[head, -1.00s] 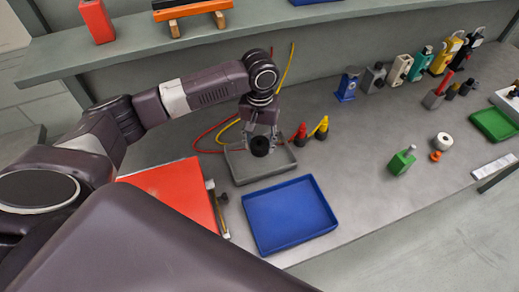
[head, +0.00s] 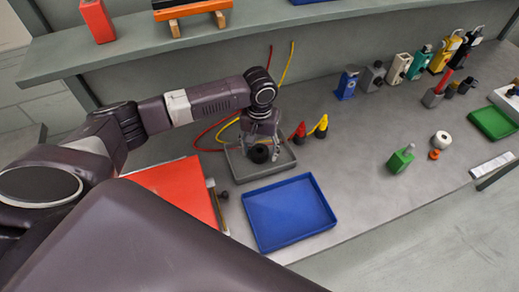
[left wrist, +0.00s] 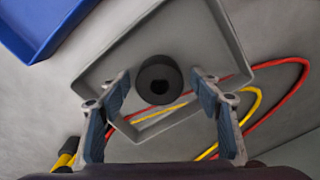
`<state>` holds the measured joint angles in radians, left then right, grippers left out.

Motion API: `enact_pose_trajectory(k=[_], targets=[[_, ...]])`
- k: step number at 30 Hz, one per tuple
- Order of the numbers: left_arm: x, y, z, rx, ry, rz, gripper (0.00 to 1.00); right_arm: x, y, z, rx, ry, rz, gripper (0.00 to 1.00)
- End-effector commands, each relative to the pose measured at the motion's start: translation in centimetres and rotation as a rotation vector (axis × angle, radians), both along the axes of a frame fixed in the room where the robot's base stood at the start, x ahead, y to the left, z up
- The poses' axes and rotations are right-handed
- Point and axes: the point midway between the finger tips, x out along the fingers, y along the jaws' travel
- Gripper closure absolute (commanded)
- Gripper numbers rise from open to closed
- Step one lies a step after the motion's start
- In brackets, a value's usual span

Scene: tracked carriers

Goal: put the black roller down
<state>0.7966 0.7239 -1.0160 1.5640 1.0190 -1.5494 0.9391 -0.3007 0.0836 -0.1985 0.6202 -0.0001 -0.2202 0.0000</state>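The black roller (head: 259,153) is a short dark cylinder with a hole in its end. It stands in the grey tray (head: 242,174), and in the left wrist view the roller (left wrist: 160,80) lies over the tray's floor. My left gripper (head: 262,145) is over the tray with its fingers spread. In the left wrist view the left gripper (left wrist: 162,92) has a finger on each side of the roller, with a visible gap on both sides. The roller's underside is hidden. My right gripper is not in view.
Red and yellow hoses (head: 231,122) curve beside and over the grey tray. An empty blue tray (head: 289,211) and a red panel (head: 178,188) lie in front.

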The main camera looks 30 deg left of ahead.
Motion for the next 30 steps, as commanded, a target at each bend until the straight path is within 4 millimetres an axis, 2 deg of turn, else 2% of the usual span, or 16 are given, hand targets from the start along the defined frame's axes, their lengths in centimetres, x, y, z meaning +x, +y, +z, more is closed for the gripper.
enact_pose_trajectory(k=[7, 10, 24, 30], targets=[[0.0, 0.0, 0.3, 0.000, -0.001, 0.000, 0.42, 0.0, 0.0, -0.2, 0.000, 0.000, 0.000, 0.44], [0.1, 0.0, 1.2, 0.000, -0.002, 0.001, 0.42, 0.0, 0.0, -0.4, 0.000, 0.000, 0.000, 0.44], [0.1, 0.0, 10.5, -0.001, -0.004, -0.001, 0.42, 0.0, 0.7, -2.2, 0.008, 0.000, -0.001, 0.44], [0.0, 0.0, 12.2, -0.001, 0.000, 0.001, 0.42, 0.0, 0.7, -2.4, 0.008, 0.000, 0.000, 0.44]])
